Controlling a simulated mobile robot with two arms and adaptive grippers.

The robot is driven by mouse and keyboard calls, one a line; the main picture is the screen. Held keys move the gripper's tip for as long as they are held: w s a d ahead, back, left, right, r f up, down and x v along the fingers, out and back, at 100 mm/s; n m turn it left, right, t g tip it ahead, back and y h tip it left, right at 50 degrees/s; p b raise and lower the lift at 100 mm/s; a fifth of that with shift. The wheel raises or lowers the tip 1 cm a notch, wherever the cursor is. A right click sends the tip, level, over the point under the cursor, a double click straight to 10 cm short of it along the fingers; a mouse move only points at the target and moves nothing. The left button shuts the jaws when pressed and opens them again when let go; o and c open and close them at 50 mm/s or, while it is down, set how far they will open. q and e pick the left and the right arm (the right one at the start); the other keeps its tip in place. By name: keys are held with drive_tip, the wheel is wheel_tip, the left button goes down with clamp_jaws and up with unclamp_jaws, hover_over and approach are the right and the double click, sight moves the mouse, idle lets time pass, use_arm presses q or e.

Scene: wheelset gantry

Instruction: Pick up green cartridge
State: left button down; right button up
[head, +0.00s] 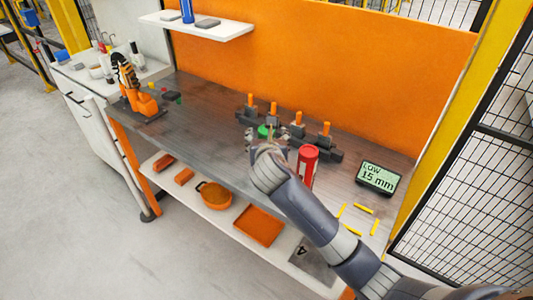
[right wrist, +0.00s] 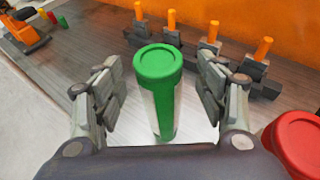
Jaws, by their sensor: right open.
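The green cartridge (right wrist: 158,92) stands upright on the workbench, with a green cap and a pale, clear-looking body. In the right wrist view it is between the two open fingers of my right gripper (right wrist: 160,92), with a gap on each side. In the head view only its green cap (head: 263,131) shows, and my right gripper (head: 265,142) hides the rest. My left gripper is not in view.
A red cartridge (head: 307,166) stands close on the right of my right gripper. Behind is a dark fixture with several orange pegs (head: 298,118). A display (head: 378,178) reading "LOW 15 mm" and yellow strips (head: 364,209) lie further right. The bench's left middle is clear.

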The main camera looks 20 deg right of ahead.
drive_tip(key=x, duration=0.3)
drive_tip(key=shift+a+f, duration=0.1)
drive_tip(key=shift+f, duration=0.1)
clamp_jaws()
drive_tip(key=shift+r, duration=0.1)
drive_tip(key=shift+r, duration=0.1)
